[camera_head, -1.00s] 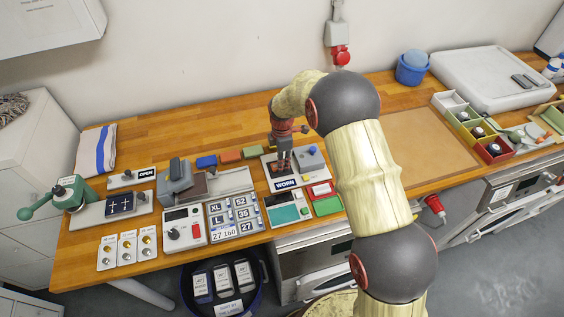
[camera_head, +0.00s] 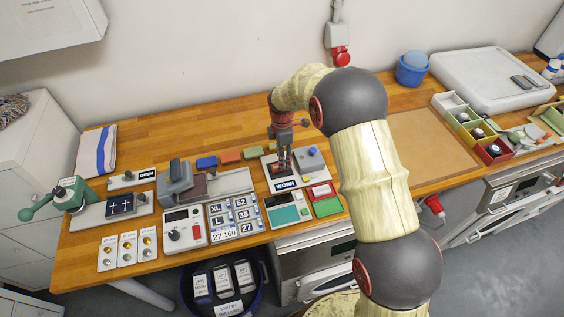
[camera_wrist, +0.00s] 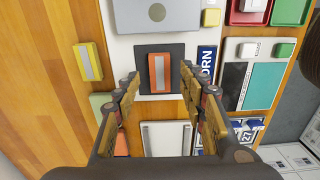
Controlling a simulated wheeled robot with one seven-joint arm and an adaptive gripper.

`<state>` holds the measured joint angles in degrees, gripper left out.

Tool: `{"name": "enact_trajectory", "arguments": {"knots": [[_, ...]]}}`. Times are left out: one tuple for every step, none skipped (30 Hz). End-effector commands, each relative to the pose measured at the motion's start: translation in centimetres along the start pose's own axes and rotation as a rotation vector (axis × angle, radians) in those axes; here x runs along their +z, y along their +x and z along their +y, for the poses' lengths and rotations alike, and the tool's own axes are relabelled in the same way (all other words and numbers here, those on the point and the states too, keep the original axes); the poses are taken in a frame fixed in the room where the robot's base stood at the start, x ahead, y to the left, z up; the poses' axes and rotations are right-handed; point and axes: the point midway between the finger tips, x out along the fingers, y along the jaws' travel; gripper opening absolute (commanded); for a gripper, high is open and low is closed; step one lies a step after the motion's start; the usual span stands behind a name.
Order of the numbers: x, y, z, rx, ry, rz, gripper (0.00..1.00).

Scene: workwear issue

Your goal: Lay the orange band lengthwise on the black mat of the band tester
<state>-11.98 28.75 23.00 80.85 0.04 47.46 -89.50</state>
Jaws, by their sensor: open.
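The orange band (camera_wrist: 160,73), with a pale strip along its middle, appears to lie flat on the black mat (camera_wrist: 144,52) of the band tester (camera_wrist: 122,54) in the wrist view. In the head view my gripper (camera_head: 282,165) stands over the tester (camera_head: 310,172) and hides the band.
A yellow pad with a grey strip (camera_wrist: 88,62) lies beside the tester. Blue (camera_head: 206,162), orange (camera_head: 230,156) and green (camera_head: 252,152) pads lie left of it. Red (camera_head: 321,189) and green (camera_head: 327,206) trays stand in front. Bare wood lies behind.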

Motion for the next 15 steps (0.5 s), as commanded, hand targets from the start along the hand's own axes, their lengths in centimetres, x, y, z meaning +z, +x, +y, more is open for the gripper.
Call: {"name": "enact_trajectory", "arguments": {"knots": [[0.0,-1.4,0.1,0.004,0.0,0.0,0.42],[0.0,-2.1,0.1,0.005,0.0,0.0,0.42],[0.0,-2.9,0.1,0.004,0.0,0.0,0.42],[0.0,-3.5,0.1,0.004,0.0,0.0,0.42],[0.0,-4.1,0.1,0.004,0.0,0.0,0.42],[0.0,-4.8,0.1,0.003,0.0,0.0,0.42],[0.0,-5.3,0.1,0.004,0.0,0.0,0.42],[0.0,-5.8,0.1,0.003,0.0,0.0,0.42],[0.0,-6.4,0.0,0.001,0.0,0.0,0.42],[0.0,-6.7,0.0,0.001,0.0,0.0,0.42],[0.0,-7.1,0.0,0.002,0.0,0.0,0.42],[0.0,-7.5,0.0,0.002,0.0,0.0,0.42],[0.0,-7.8,0.0,0.001,0.0,0.0,0.42],[0.0,-8.0,0.0,0.001,0.0,0.0,0.42],[0.0,-8.2,0.0,0.001,0.0,0.0,0.42]]}}
